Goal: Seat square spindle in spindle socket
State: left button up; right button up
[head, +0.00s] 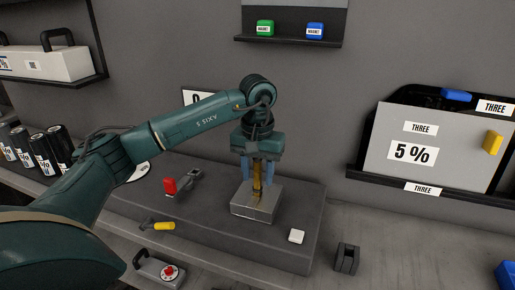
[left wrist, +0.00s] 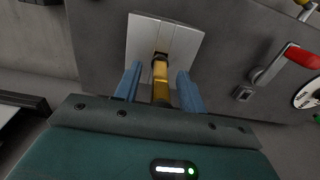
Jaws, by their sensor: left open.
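The square spindle (head: 257,186) is a brass-coloured bar standing roughly upright at the grey metal socket block (head: 251,208). In the left wrist view the spindle (left wrist: 160,82) runs from under my gripper to the dark socket opening in the light block (left wrist: 185,44). Its lower end meets the opening; how deep it sits is hidden. My left gripper (head: 256,178) is above the block, pointing down, its blue fingers on either side of the spindle. In the left wrist view my open gripper (left wrist: 155,85) shows gaps beside the spindle. My right gripper is out of view.
The block stands on a dark raised bench (head: 200,222). A dark slotted holder (head: 347,258) stands at right. A grey panel marked 5 % (head: 425,170) leans behind.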

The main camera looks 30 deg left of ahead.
pick_arm(q)
jog(key=shift+w+r, duration=0.1)
jog(key=shift+r, duration=0.25)
notch_tip(320, 180, up, 11)
jog(key=shift+r+p, duration=0.15)
jog(key=shift+p, duration=0.35)
jog(key=shift+r, duration=0.6)
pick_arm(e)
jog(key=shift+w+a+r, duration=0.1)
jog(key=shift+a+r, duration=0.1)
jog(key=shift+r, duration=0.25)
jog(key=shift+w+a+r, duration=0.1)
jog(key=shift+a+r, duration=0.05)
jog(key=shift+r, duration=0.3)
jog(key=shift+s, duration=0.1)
